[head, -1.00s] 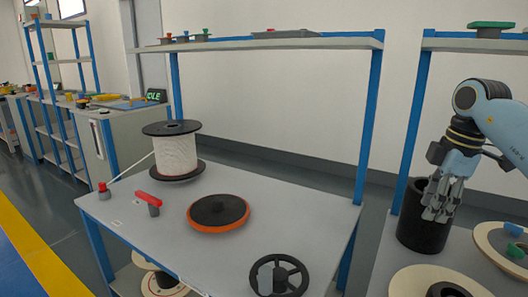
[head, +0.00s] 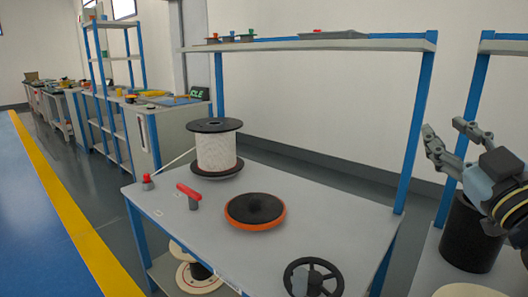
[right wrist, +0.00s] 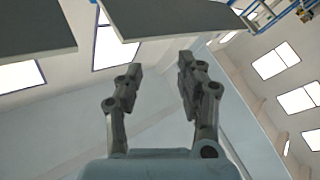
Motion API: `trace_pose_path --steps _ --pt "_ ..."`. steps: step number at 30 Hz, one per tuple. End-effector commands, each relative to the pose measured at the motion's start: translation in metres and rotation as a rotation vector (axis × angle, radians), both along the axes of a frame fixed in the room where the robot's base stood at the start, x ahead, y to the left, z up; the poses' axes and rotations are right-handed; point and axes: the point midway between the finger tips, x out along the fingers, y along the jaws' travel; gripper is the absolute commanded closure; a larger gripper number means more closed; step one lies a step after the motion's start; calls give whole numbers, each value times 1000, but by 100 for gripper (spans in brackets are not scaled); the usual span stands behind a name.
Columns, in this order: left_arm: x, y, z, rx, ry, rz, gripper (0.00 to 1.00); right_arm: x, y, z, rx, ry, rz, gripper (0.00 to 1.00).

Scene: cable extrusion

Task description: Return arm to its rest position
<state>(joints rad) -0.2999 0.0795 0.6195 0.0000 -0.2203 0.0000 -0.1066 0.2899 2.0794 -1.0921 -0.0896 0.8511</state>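My right gripper (head: 448,142) is at the right of the head view, in front of a blue shelf post and above a black cylindrical bin (head: 468,236). Its fingers point up and to the left, spread apart with nothing between them. In the right wrist view the two fingers of the right gripper (right wrist: 158,80) also stand apart and empty, with the ceiling and windows behind. My left gripper is not in the head view.
A grey table (head: 330,225) holds a white cable spool (head: 216,152), an orange-rimmed black disc (head: 254,209), a red-handled lever (head: 189,192) and a black handwheel (head: 314,278). An overhead shelf (head: 310,45) spans the table. Floor at left is clear.

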Motion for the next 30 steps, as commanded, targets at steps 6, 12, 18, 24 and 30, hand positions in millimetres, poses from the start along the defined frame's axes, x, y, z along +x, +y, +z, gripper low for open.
trace_pose_path --steps 6,12,18,24,30 --pt "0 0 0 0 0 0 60 -84 -63 -117 286 505 -429 62" --pt "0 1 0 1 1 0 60 -172 -42 -200 353 997 -499 62" --pt "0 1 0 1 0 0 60 -241 -9 -236 351 1333 -439 62" --pt "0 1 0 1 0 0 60 -302 24 -249 327 1599 -330 62" --pt "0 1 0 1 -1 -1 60 -290 16 -315 330 1613 -350 62"
